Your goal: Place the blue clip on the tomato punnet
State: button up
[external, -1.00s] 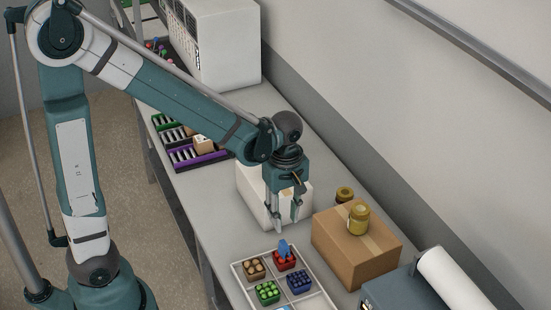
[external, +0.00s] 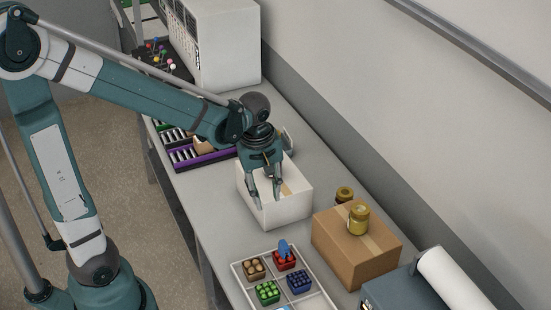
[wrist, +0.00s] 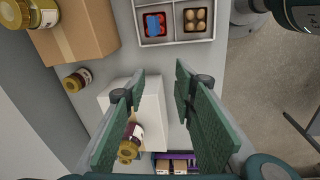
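The blue clip (external: 285,248) rests on top of the tomato punnet (external: 284,262), a small punnet of red tomatoes in the white divided tray (external: 236,268). In the wrist view the blue clip (wrist: 155,23) lies across the red tomatoes of the punnet (wrist: 170,17), at the top. My gripper (external: 265,204) is over the white box, back from the tray and apart from the clip. In the wrist view my gripper (wrist: 159,90) has its two fingers wide apart with nothing held between them.
Punnets of brown (external: 254,268), green (external: 267,292) and dark blue (external: 299,283) produce share the tray. A cardboard box (external: 345,258) with a jar (external: 358,217) on it stands to the right. The white box (external: 290,211) is under my gripper; purple-edged racks (external: 203,158) lie behind.

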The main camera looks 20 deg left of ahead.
jog(key=s+a+r+m+t, duration=0.1)
jog(key=a+r+m+t, duration=0.2)
jog(key=a, duration=1.1)
jog(key=s+a+r+m+t, duration=0.1)
jog(key=a+r+m+t, duration=0.2)
jog(key=a+r, duration=0.5)
jog(key=a+m, duration=0.1)
jog(key=a, duration=0.5)
jog(key=shift+s+a+r+y, duration=0.15)
jog(key=shift+s+a+y, duration=0.15)
jog(key=shift+s, duration=0.1)
notch_tip(320, 180, down, 9)
jog(key=b, duration=0.9)
